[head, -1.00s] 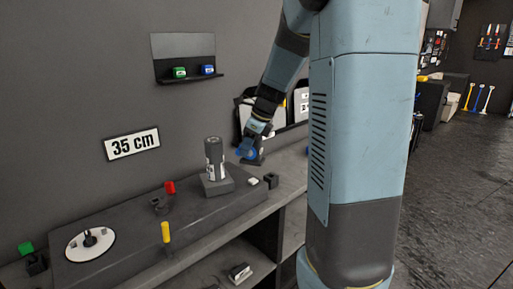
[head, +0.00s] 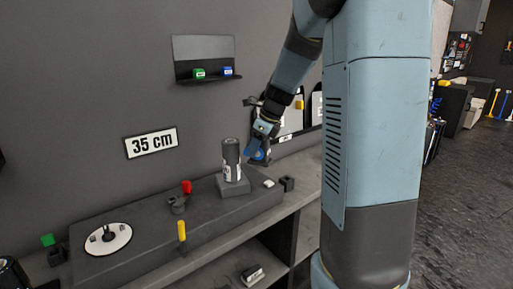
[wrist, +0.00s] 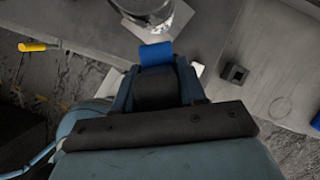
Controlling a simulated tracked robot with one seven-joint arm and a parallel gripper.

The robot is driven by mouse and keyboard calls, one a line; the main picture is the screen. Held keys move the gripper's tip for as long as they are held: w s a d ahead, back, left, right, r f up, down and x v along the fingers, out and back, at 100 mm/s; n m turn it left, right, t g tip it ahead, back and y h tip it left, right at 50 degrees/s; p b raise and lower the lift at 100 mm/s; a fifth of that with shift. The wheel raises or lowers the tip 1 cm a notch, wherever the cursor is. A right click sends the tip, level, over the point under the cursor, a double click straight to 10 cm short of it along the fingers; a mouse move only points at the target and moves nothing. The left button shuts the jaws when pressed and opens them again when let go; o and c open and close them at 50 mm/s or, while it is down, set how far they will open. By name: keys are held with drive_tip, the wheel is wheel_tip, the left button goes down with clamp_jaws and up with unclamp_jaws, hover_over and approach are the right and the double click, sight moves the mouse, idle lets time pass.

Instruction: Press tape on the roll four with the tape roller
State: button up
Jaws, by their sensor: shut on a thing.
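The roll (head: 231,165) is a dark upright cylinder with a pale printed label. It stands on a grey square block on the raised bench platform. Its lower end shows at the top of the wrist view (wrist: 148,10). My gripper (head: 261,146) is just right of the roll's upper part and is shut on the tape roller (head: 257,155), of which a blue part shows. In the wrist view the blue part (wrist: 156,53) sticks out past the jaws, close to the roll. I cannot tell whether it touches the roll. The roll's number is not readable.
A yellow-handled tool (head: 182,231), a red piece (head: 187,187) and a white disc (head: 108,239) are on the platform. A white piece (head: 269,183) and a black holder (head: 287,184) lie right of the roll. A wall shelf (head: 208,77) holds green and blue boxes.

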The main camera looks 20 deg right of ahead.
sight(239, 154)
drive_tip(key=shift+w+a, duration=1.65)
drive_tip(key=shift+a, duration=0.15)
idle(2.8)
drive_tip(key=shift+d, duration=0.1)
drive_tip(key=shift+s+d, duration=2.05)
drive_tip(key=shift+d, duration=0.1)
